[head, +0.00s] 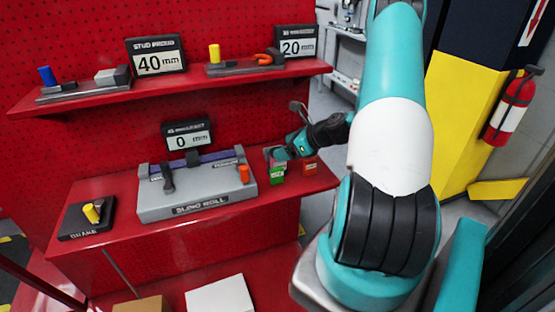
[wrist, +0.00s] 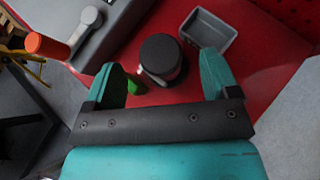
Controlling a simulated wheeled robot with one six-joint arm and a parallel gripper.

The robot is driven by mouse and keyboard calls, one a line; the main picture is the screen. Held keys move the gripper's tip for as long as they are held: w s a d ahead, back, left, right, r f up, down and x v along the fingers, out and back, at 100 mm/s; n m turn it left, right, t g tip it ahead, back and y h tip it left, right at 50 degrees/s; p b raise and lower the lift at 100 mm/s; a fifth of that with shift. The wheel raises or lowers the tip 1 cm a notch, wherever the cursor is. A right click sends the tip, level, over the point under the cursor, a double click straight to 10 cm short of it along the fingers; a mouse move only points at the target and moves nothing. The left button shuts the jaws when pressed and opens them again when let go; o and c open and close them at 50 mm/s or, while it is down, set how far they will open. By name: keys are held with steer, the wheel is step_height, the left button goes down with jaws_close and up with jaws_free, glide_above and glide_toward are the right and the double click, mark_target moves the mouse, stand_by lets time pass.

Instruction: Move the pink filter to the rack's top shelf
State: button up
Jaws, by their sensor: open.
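I cannot clearly pick out a pink filter in either view. A small green item (head: 277,172) stands on the lower shelf just below my gripper (head: 275,154); a bit of green (wrist: 133,82) also shows beside the left finger in the wrist view. My gripper (wrist: 161,62) is open. A dark round-topped cylinder (wrist: 160,54) lies between its fingers in the picture; I cannot tell whether they touch it. The red rack's top shelf (head: 130,95) carries a blue cylinder (head: 47,76), a yellow cylinder (head: 214,53) and grey holders.
A grey device (head: 195,203) with an orange cylinder (head: 244,174) fills the lower shelf's middle. A small red-orange box (head: 309,165) stands right of the green item. A grey open bin (wrist: 208,34) is ahead. Displays reading 40 mm (head: 156,56) and 20 mm (head: 297,42) stand above.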

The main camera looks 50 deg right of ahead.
steer(key=shift+p+x, duration=1.2)
steer(key=shift+x, duration=1.7)
steer(key=shift+s+f, duration=0.1)
steer(key=c, duration=1.1)
steer(key=shift+s+b, duration=0.1)
steer(key=shift+b, duration=0.45)
step_height(320, 180, up, 7)
steer(key=shift+f+b, duration=0.15)
steer(key=shift+b, duration=0.75)
steer(key=s+a+p, duration=0.3)
steer(key=s, duration=0.2)
steer(key=s+a+p, duration=0.4)
steer(key=s, duration=0.2)
steer(key=s+a+p, duration=0.3)
steer(key=s+p, duration=0.1)
steer(key=s, duration=0.2)
steer(key=shift+a, duration=0.25)
